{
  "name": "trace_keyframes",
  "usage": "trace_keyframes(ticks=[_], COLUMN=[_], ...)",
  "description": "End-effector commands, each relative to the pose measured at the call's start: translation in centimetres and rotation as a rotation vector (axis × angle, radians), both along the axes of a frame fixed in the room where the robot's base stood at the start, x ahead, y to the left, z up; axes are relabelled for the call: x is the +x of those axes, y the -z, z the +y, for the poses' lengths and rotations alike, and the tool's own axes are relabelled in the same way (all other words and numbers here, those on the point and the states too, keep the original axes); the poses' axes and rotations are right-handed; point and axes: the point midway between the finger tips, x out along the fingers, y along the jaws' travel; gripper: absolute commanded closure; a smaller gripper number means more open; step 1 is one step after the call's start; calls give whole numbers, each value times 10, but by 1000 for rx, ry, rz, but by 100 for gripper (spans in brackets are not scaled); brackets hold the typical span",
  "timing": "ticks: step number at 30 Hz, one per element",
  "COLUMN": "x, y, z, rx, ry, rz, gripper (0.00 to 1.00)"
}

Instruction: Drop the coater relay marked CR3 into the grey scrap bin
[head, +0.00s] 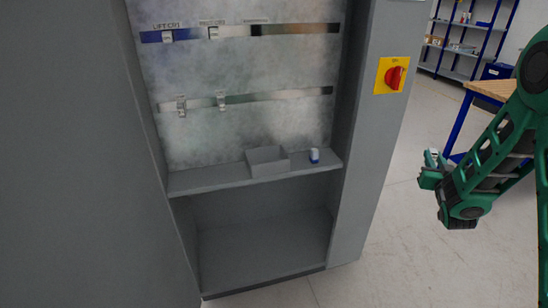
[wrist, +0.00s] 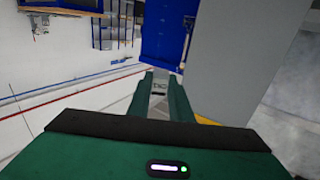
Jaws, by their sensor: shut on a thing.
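My gripper (head: 430,172) is out to the right of the cabinet in the head view, above the floor. In the wrist view my gripper (wrist: 160,95) is shut on a small pale grey relay (wrist: 159,87), held between the green fingertips. It has a dark marking on it, too small to read for certain. The grey scrap bin (head: 267,168) is an open box on the cabinet shelf, well to the left of my gripper. I cannot see into its bottom.
The grey cabinet (head: 357,190) stands open, with labelled rails. Relays sit under the LIFT CR1 and CR2 labels. A blue and white item (head: 314,156) stands right of the bin. A red switch (head: 396,77) sticks out from the cabinet. A wooden bench (head: 492,89) stands behind my arm.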

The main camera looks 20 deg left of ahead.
Motion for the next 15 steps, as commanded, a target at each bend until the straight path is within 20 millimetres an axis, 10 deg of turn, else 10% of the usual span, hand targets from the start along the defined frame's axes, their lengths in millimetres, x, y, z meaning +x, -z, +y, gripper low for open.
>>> trace_keyframes(ticks=[15], x=[0], y=[1], z=[-9], rx=[0], ry=[9], rz=[1], gripper=[100])
